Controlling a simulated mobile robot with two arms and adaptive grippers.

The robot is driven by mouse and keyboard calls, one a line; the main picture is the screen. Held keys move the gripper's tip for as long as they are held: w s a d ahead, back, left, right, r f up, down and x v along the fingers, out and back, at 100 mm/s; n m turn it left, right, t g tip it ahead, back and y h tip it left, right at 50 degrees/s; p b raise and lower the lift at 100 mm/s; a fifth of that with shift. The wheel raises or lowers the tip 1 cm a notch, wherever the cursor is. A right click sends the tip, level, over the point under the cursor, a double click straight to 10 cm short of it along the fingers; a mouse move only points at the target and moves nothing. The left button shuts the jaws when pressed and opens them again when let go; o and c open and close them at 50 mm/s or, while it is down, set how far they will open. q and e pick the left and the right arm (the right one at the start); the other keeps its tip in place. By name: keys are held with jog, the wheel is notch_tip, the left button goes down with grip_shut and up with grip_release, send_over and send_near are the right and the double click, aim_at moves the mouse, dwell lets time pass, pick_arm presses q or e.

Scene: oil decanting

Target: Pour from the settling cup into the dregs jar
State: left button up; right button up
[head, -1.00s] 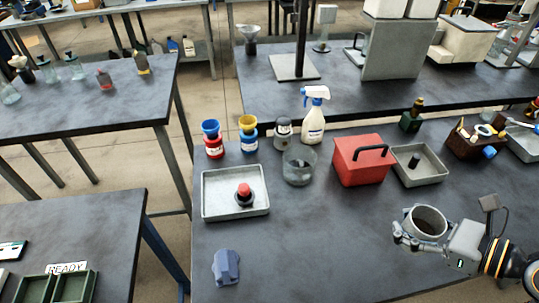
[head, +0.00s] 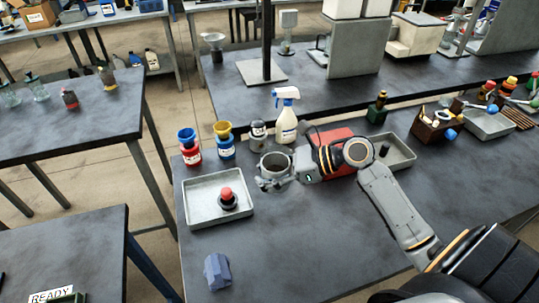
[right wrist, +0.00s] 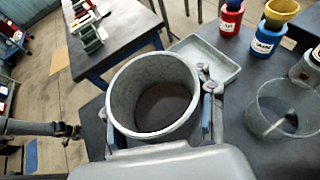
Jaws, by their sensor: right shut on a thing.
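The settling cup, a grey round cup (head: 274,164), is held off the table by my right gripper (head: 277,181). In the right wrist view the fingers clasp the cup (right wrist: 123,92) on both sides. It looks near upright, and its bottom inside is dark. A clear glass jar, which I take as the dregs jar (right wrist: 263,112), stands on the table just right of the cup in that view, apart from it in the picture. The jar shows something dark low down. In the head view the cup and gripper cover the jar's place.
A grey tray (head: 205,215) with a red-topped item (head: 228,197) lies to the left. Red (head: 191,157) and blue (head: 226,150) cans with funnels, a spray bottle (head: 287,128) and a partly hidden red box (head: 342,136) stand nearby. The front tabletop is mostly clear.

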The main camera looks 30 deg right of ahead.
jog(key=w+d+p, duration=0.1)
jog(key=w+d, duration=1.4)
jog(key=d, duration=0.5)
jog(key=d+f+b, duration=0.2)
jog(key=f+b, duration=0.1)
jog(key=d+f+b, duration=0.1)
jog(key=f, duration=0.1)
jog(key=shift+w+b, duration=0.3)
jog(key=shift+b, duration=0.05)
jog(key=shift+r, duration=0.15)
jog(key=a+n+h+p, duration=0.1)
jog(key=h+p, duration=0.2)
jog(key=p, duration=0.1)
jog(key=a+n+h+p, duration=0.1)
jog(key=a+h+p, duration=0.1)
jog(key=p, duration=0.2)
jog(key=a+n+g+h+p, duration=0.1)
jog(key=h+p, duration=0.2)
jog(key=p, duration=0.2)
jog(key=shift+a+f+h, duration=0.2)
jog(key=shift+f+h, duration=0.1)
jog(key=shift+f, duration=0.1)
